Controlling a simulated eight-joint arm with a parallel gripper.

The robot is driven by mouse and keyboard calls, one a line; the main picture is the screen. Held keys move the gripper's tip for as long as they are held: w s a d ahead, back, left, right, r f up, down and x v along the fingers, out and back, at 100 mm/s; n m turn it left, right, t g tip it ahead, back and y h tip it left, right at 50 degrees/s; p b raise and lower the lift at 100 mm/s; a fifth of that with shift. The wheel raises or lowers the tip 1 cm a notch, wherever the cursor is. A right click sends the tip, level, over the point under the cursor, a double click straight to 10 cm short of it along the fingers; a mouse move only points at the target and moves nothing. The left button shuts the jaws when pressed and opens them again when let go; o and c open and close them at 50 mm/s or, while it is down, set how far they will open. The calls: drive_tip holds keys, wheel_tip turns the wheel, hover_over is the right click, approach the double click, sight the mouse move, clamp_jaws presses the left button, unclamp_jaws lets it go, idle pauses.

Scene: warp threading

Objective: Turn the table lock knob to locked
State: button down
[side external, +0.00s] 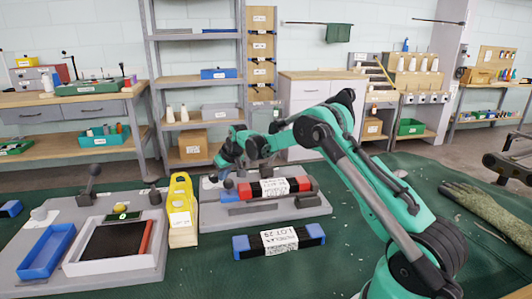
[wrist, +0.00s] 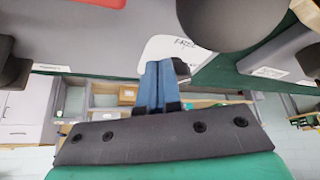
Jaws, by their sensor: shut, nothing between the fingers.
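A large dark rounded part (wrist: 225,14), which may be the lock knob, shows at the top of the wrist view, cut off by the edge. A white plate (wrist: 172,50) with small print lies beside it. My gripper (wrist: 152,66) has its two blue fingers pressed together and empty, their tips over the white plate, left of the dark part. I cannot tell whether they touch anything. In the side external view my gripper (side external: 228,184) is low at the left end of the right grey fixture (side external: 320,207). The knob's setting cannot be made out.
A red-and-black labelled block (side external: 273,188) sits on that fixture. A blue-ended labelled block (side external: 279,241) lies in front. A yellow piece (side external: 182,212) stands to the left. The left fixture carries a blue tray (side external: 47,252) and an upright lever (side external: 92,177). A glove (side external: 485,212) lies right.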

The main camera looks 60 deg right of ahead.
drive_tip(key=shift+a, duration=0.5)
drive_tip(key=shift+a, duration=0.1)
drive_tip(key=shift+w+a, duration=0.2)
drive_tip(key=shift+a, duration=0.15)
drive_tip(key=shift+w+a, duration=0.15)
idle(0.3)
drive_tip(key=shift+s+a, duration=0.2)
drive_tip(key=shift+s, duration=0.1)
drive_tip(key=shift+r, duration=3)
